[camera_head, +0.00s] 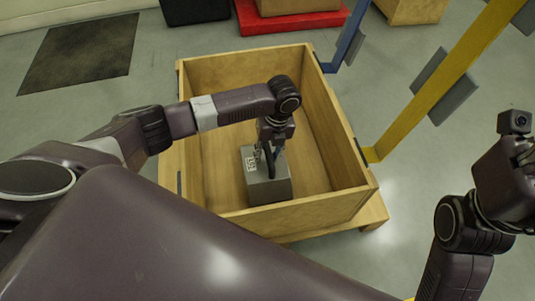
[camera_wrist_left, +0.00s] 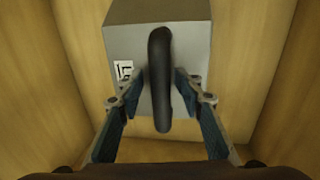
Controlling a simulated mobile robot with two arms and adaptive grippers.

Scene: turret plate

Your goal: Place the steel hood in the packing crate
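The steel hood, a grey box with a black bar handle and a printed label, is inside the wooden packing crate (camera_head: 345,203), near its front wall. It shows in the head view (camera_head: 268,188) and the wrist view (camera_wrist_left: 195,45). It looks upright and appears to rest on the crate floor. My left gripper (camera_head: 270,150) reaches down into the crate over the hood. In the wrist view its fingers (camera_wrist_left: 159,82) stand on either side of the handle, with narrow gaps showing. My right arm is at the right edge, outside the crate; its fingers cannot be made out.
The crate stands on a wooden base on the grey floor, with free room inside behind the hood. A yellow post (camera_head: 440,85) and a blue post (camera_head: 348,38) stand to its right. A red platform (camera_head: 290,22) is behind it. A dark mat (camera_head: 80,54) lies at far left.

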